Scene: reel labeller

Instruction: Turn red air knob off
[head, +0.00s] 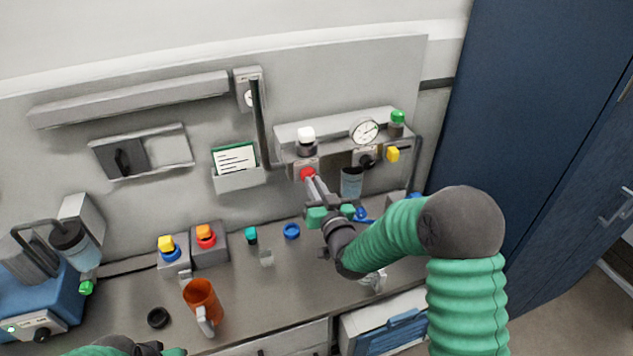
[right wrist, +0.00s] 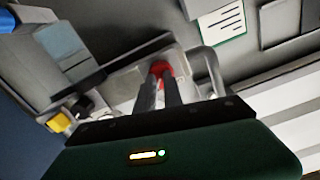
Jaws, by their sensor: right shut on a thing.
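The red air knob (head: 307,174) is on the front of the grey wall unit, below a white-topped knob. In the right wrist view the red knob (right wrist: 160,69) shows between the two fingertips. My right gripper (head: 312,184) reaches up to it from the front, and its fingers are shut on the knob. In the right wrist view the fingers (right wrist: 161,80) run straight to the knob and cover part of it. The knob's exact turn angle is hard to tell. My left gripper (head: 150,350) shows only partly at the bottom edge, and its fingers are unclear.
A gauge (head: 364,131), a black knob (head: 366,160) and a yellow knob (head: 392,154) sit right of the red knob. A clear cup (head: 351,182) hangs below. A card holder (head: 238,180) is to the left.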

